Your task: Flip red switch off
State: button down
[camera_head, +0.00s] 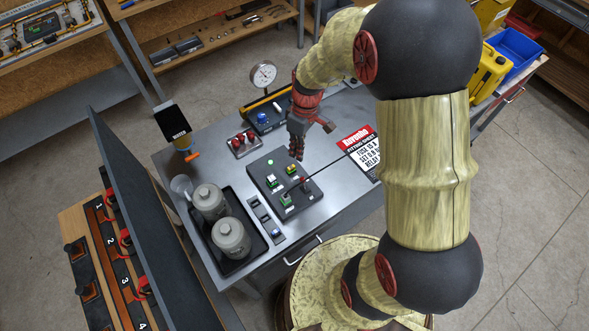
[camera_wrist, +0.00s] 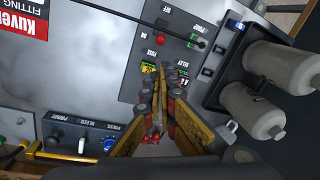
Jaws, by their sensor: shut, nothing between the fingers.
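The dark control box (camera_head: 262,185) lies on the grey bench, with green and yellow parts on top. The red switch (camera_head: 303,181) is on its right side; in the wrist view its red tip (camera_wrist: 160,40) shows near small ON and OFF lettering. Which way its lever leans is too small to tell. My gripper (camera_head: 297,156) is shut and empty, pointing down over the back of the box. In the wrist view the fingertips (camera_wrist: 168,72) meet below the red tip in the picture and appear apart from it. The fingers cover part of the box's labels.
Two grey canisters (camera_head: 231,237) stand in a black tray to the left. A small panel with red knobs (camera_head: 241,143) and a gauge unit (camera_head: 263,76) are behind. A fitting sheet (camera_head: 360,146) lies right. A thin dark rod or cable crosses from the box towards it.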

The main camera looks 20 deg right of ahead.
aim_at(304, 184)
jog(key=shift+w+n, duration=0.1)
jog(key=shift+n, duration=0.2)
jog(key=f, duration=0.3)
jog(key=a+f, duration=0.1)
jog(key=f, duration=0.2)
jog(key=s+f, duration=0.1)
jog(key=f, duration=0.3)
jog(key=shift+a, duration=0.15)
